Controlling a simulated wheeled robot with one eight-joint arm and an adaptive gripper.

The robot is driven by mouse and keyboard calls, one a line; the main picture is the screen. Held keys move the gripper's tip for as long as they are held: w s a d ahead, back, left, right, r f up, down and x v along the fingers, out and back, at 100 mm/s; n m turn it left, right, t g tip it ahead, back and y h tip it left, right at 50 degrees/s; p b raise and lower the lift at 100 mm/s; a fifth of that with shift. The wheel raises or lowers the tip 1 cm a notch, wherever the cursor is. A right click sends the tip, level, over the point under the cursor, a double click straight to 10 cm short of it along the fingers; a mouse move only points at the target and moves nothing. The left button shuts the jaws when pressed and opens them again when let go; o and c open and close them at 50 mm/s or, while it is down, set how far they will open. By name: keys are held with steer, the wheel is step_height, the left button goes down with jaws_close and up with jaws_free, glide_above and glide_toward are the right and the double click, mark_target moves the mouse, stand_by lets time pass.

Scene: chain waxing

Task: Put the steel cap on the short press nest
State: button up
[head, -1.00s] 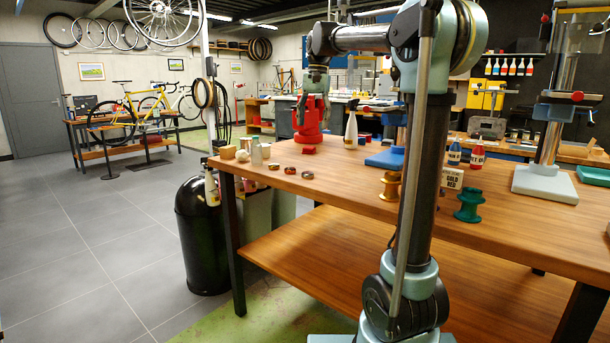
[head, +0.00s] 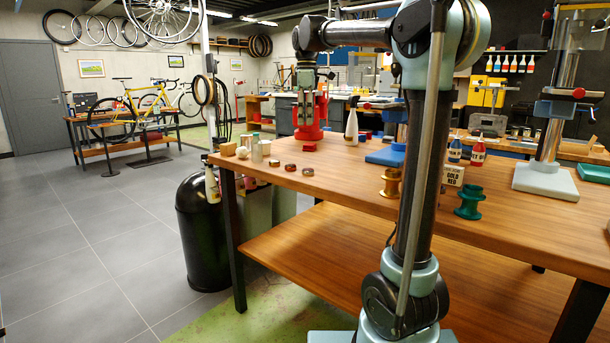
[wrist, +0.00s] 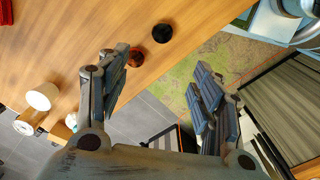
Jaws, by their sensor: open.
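I cannot tell which is the steel cap. In the wrist view a black disc (wrist: 162,33) and a reddish disc (wrist: 135,57) show beyond my fingers; the left finger may hide another. My gripper (head: 310,118) hangs above the bench, open and empty, pointing down; its spread fingers (wrist: 155,92) show in the wrist view. A red press (head: 308,132) stands behind it; no nest is clearly identifiable.
Small containers (head: 257,150) stand left of the caps. A white spray bottle (head: 351,128), a blue base (head: 386,157), a gold spool (head: 391,183) and a green spool (head: 468,203) are to the right. A black bin (head: 205,235) stands beside the bench's left end.

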glide_above(307, 169)
steer(key=shift+n, duration=0.3)
steer(key=f, duration=1.2)
steer(key=shift+a, duration=0.2)
steer(key=shift+s+d+f, duration=0.15)
steer(key=shift+f, duration=2.6)
steer(key=c, duration=1.3)
steer(key=shift+r, duration=0.15)
